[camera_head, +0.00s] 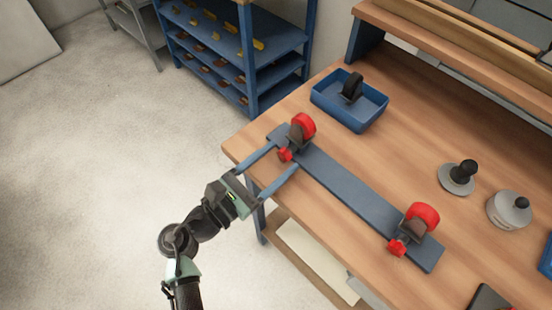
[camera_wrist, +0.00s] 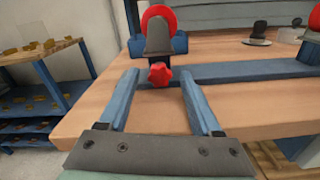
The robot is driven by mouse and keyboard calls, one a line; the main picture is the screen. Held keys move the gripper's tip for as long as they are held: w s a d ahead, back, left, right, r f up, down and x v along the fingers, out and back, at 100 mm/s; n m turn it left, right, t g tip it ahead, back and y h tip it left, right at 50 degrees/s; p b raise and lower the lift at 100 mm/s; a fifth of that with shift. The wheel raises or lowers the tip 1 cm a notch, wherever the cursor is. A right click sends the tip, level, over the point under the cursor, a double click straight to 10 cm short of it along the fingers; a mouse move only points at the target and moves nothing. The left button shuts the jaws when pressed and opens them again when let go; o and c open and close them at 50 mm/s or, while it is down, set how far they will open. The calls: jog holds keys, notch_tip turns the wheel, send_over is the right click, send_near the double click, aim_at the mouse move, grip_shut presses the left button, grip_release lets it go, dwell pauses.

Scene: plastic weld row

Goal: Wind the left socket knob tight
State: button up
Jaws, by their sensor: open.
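The left socket knob (camera_head: 285,154) is a small red star-shaped knob on the front of the left socket, at the left end of the blue-grey bar. A red wheel (camera_head: 304,125) sits above it in the dark socket. In the wrist view the knob (camera_wrist: 160,75) lies ahead, between the two finger lines. My gripper (camera_head: 284,158) is open, with one blue finger on each side of the knob and a gap to it on both sides. Contact with the knob does not show. The right socket has its own red knob (camera_head: 397,247) and red wheel (camera_head: 423,216).
A blue bin (camera_head: 323,105) holding a black-wheeled part stands behind the bar. A grey disc with a black knob (camera_head: 457,178) and a round grey container (camera_head: 508,210) stand to the right. The table's front edge lies under my gripper. Blue shelving (camera_head: 252,60) stands at the back.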

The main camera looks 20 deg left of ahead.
jog(key=shift+w, duration=0.1)
grip_shut()
jog(key=m+b, duration=0.1)
jog(key=m, duration=0.2)
jog(key=shift+f, duration=0.1)
jog(key=shift+m, duration=0.9)
grip_release()
